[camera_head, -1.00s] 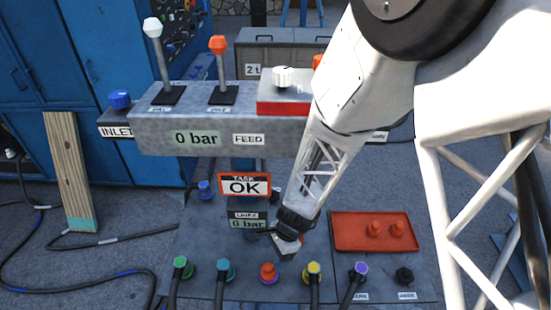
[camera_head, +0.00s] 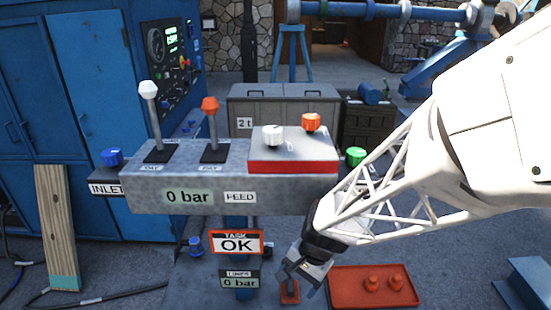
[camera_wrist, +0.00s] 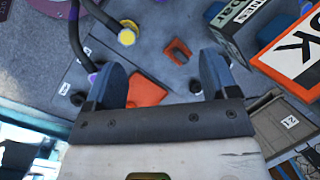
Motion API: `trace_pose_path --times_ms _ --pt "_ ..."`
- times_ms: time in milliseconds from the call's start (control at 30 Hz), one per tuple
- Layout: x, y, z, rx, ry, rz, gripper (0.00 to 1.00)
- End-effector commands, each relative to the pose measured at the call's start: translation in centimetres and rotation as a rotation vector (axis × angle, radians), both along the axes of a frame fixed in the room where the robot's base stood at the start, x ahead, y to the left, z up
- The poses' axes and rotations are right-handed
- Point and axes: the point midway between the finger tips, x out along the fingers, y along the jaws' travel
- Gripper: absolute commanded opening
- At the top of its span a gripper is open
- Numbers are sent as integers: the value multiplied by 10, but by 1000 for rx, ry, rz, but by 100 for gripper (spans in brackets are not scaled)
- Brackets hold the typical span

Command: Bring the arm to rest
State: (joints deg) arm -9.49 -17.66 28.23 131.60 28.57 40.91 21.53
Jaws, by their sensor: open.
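My gripper (camera_head: 304,272) hangs at the end of my white lattice arm, in front of the bench and just left of the red tray. In the wrist view my gripper (camera_wrist: 165,85) shows two blue-grey fingers spread apart with nothing between them.
A grey feed block (camera_head: 150,190) with two levers and knobs stands behind and left of my gripper. The red tray (camera_head: 345,295) holds two red caps. A wooden plank (camera_head: 57,225) leans on the blue cabinet (camera_head: 75,130). Open floor (camera_head: 450,250) lies to the right.

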Motion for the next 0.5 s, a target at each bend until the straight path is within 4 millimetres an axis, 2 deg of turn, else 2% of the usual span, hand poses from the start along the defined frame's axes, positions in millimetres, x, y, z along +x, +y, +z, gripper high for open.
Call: trace_pose_path --times_ms 33,200,500 --pt "-2 -7 16 -7 -30 29 80" --pt "-19 -33 64 -54 -118 152 80" --pt "-61 -81 139 -181 -255 351 80"
